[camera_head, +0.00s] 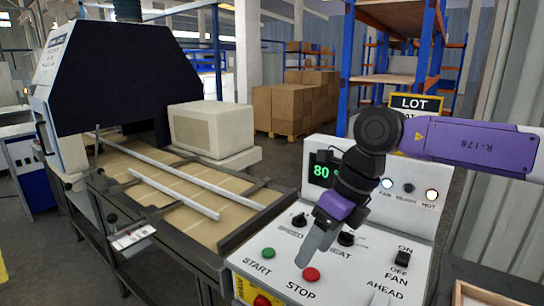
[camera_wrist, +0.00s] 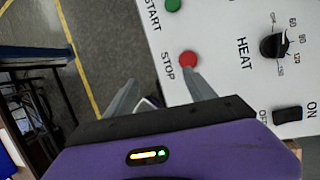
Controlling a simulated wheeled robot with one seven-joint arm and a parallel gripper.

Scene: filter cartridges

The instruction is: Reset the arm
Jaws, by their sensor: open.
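My gripper (camera_head: 318,243) is in front of the white control panel (camera_head: 330,268), above its lower part near the red STOP button (camera_head: 311,274). In the wrist view my gripper (camera_wrist: 160,92) has its two grey fingers spread apart with nothing between them. The red button (camera_wrist: 188,59) shows just beyond the right finger there. I cannot tell whether a finger touches the panel. The purple arm (camera_head: 470,147) reaches in from the right, bent down at the wrist.
The panel also carries a green START button (camera_head: 268,253), a HEAT knob (camera_wrist: 275,46) and a FAN switch (camera_wrist: 288,115). A conveyor (camera_head: 150,185) with metal rails lies left of the panel. Cardboard boxes (camera_head: 290,105) and blue shelving stand behind. A wooden-edged tray (camera_head: 480,295) is at lower right.

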